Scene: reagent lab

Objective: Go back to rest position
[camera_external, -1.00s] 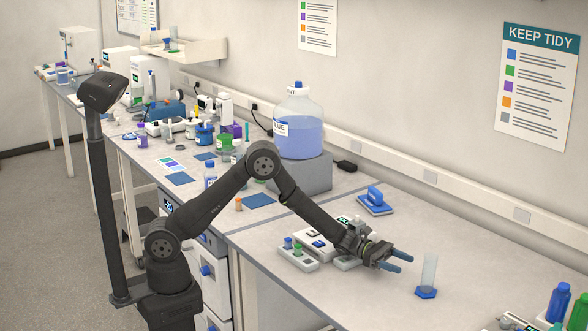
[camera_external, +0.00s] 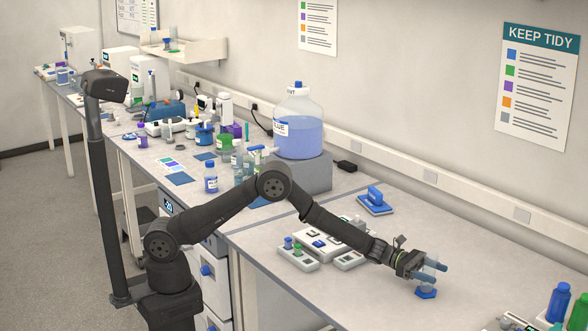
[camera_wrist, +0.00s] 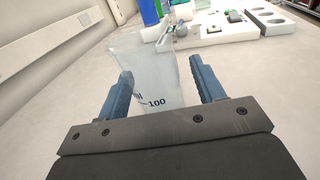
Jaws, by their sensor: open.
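A clear graduated cylinder (camera_external: 431,260) stands upright on its blue foot (camera_external: 426,293) on the bench. My gripper (camera_external: 435,273) is at the cylinder, with its two blue fingers on either side of it. In the wrist view the clear cylinder (camera_wrist: 155,88), marked 100, lies between the open fingers of my gripper (camera_wrist: 162,68). A gap shows beside the right finger; whether the left finger touches the glass I cannot tell.
A grey rack (camera_external: 299,261) with blue and green caps and a white device (camera_external: 318,243) sit beneath and beside my arm. A large blue-filled bottle (camera_external: 299,135) stands behind my elbow. Blue (camera_external: 559,303) and green bottles are at the front right.

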